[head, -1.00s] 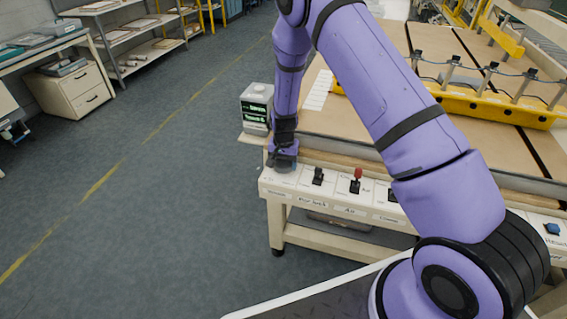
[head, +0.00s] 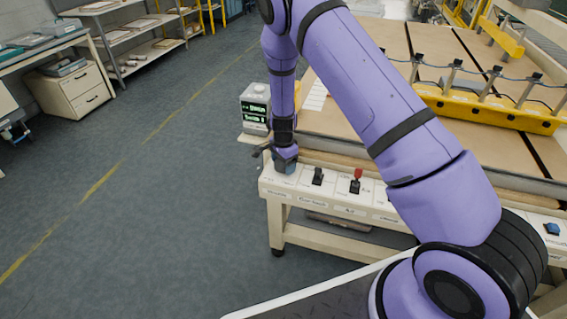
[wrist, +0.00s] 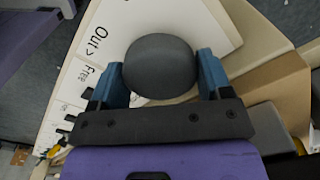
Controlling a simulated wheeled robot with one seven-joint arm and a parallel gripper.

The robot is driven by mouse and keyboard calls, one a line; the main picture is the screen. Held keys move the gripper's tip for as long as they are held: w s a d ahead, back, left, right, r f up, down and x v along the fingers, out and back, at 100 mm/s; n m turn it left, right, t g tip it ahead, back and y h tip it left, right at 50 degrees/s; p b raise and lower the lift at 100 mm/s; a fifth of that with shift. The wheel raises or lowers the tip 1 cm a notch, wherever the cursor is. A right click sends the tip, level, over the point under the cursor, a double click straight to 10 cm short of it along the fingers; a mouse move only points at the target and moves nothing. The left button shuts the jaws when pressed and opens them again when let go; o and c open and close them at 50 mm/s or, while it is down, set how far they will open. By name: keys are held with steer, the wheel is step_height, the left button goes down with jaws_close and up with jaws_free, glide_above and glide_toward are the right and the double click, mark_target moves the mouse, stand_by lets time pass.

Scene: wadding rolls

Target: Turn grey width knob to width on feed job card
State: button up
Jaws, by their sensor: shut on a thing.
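The grey width knob (wrist: 160,62) is a round, dark grey cap in the middle of the wrist view. My gripper (wrist: 160,78) has its two blue fingers on either side of the knob and is shut on it. In the head view my gripper (head: 285,165) points down at the left end of the white control panel (head: 330,201), and the knob is hidden there. Beside the knob, the panel print in the wrist view reads "Out >" and "Free". The small display (head: 256,108) shows green text too small to read. No feed job card can be made out.
A black lever (head: 318,176) and a red-topped lever (head: 356,180) stand on the panel right of my gripper. A blue button (head: 552,229) is at the far right. A yellow rail (head: 490,107) crosses the table behind. The floor to the left is clear.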

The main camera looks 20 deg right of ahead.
stand_by(0.3)
steer(key=o, duration=0.6)
steer(key=shift+o, duration=0.2)
steer(key=shift+r, duration=0.1)
step_height(320, 180, up, 11)
steer(key=shift+f, duration=0.2)
stand_by(0.7)
